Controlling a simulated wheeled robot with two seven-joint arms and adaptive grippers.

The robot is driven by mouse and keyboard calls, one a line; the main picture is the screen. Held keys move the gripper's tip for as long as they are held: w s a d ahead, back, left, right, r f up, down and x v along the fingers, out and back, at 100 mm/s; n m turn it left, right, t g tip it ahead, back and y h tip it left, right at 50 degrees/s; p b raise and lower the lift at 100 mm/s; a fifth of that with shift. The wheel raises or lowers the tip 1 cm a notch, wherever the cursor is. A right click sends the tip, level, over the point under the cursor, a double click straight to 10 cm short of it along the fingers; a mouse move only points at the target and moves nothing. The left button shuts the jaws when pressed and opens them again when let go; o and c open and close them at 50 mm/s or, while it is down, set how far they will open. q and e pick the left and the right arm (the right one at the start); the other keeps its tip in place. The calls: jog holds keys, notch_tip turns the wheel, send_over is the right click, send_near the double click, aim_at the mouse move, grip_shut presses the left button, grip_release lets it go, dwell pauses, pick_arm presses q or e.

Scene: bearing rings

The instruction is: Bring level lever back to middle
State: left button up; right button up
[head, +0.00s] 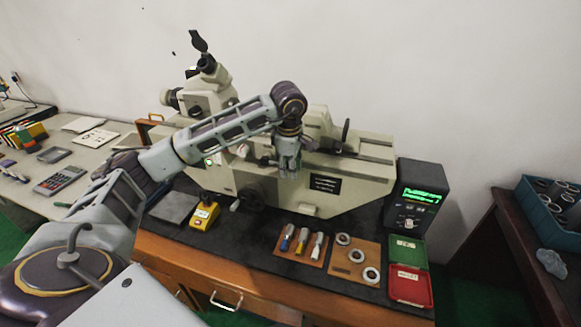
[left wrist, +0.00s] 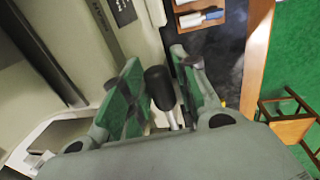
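The measuring machine (head: 345,180) is beige and stands on the dark bench top. My left gripper (head: 289,172) points down in front of the machine's middle. In the left wrist view, a lever with a black knob (left wrist: 160,88) and a pale metal shaft sits between the two green-padded fingers of the left gripper (left wrist: 161,85). The fingers are apart, one on each side of the knob, and I see no clear grip on it. In the head view the lever is hidden by the gripper or too small to make out. My right gripper is not in view.
A yellow box (head: 204,215) stands on the bench at the left. A board with several brushes (head: 302,243), a board with rings (head: 355,258), a red tray (head: 410,287) and a display unit (head: 415,195) stand at the right. A wooden stool (left wrist: 290,120) shows in the left wrist view.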

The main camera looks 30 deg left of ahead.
pick_arm(q)
jog(key=shift+r, duration=0.1)
notch_tip(320, 180, up, 12)
jog(key=s, duration=0.1)
jog(key=shift+s+d+f, duration=0.2)
jog(key=shift+s+d, duration=0.15)
dwell(0.4)
dwell(0.8)
